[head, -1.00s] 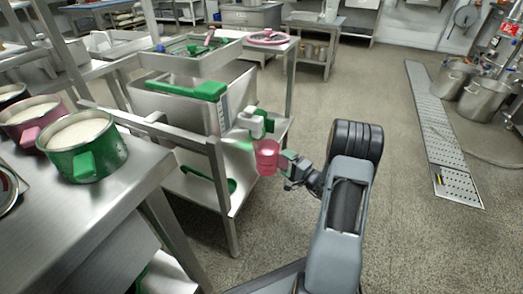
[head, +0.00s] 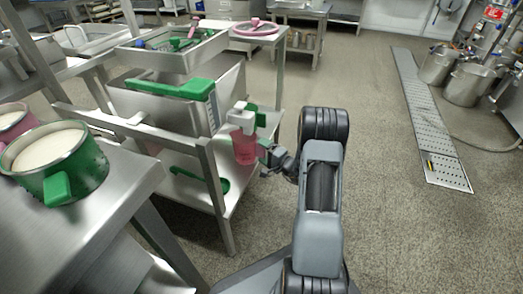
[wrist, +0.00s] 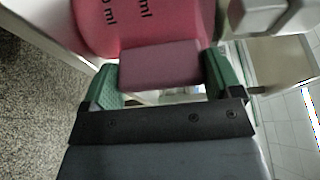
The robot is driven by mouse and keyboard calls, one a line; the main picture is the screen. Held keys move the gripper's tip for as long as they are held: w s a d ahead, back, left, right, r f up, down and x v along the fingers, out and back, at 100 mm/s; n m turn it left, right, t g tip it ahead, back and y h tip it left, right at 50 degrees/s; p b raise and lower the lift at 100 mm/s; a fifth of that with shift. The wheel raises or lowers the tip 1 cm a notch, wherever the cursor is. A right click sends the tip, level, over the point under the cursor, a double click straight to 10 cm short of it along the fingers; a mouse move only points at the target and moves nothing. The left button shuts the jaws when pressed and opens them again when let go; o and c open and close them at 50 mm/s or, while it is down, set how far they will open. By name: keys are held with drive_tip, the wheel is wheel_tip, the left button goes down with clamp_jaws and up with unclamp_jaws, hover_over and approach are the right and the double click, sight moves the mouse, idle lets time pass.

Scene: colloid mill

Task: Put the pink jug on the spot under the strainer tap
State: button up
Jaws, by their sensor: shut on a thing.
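The pink jug (head: 245,150) is translucent and looks upright. My gripper (head: 266,151) is shut on its handle from the right. In the wrist view, the jug's handle (wrist: 160,66) sits between the green finger pads of my gripper (wrist: 158,82), and the jug's body (wrist: 135,25) shows dark volume marks. The white and green strainer tap (head: 243,116) sticks out from the steel strainer box (head: 170,107), and the jug appears directly below it in the head view. I cannot tell whether the jug touches the shelf (head: 233,198).
A green lever or bar (head: 170,88) lies along the box top. A green ladle-like thing (head: 200,178) is on the lower shelf. A steel table (head: 75,220) with a green pot (head: 75,172) stands at left. The floor to the right is clear up to the drain grate (head: 425,115).

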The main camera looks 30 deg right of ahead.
drive_tip(key=shift+w+a, duration=0.1)
drive_tip(key=shift+a, duration=0.15)
drive_tip(key=shift+f, duration=0.1)
drive_tip(key=o, duration=0.8)
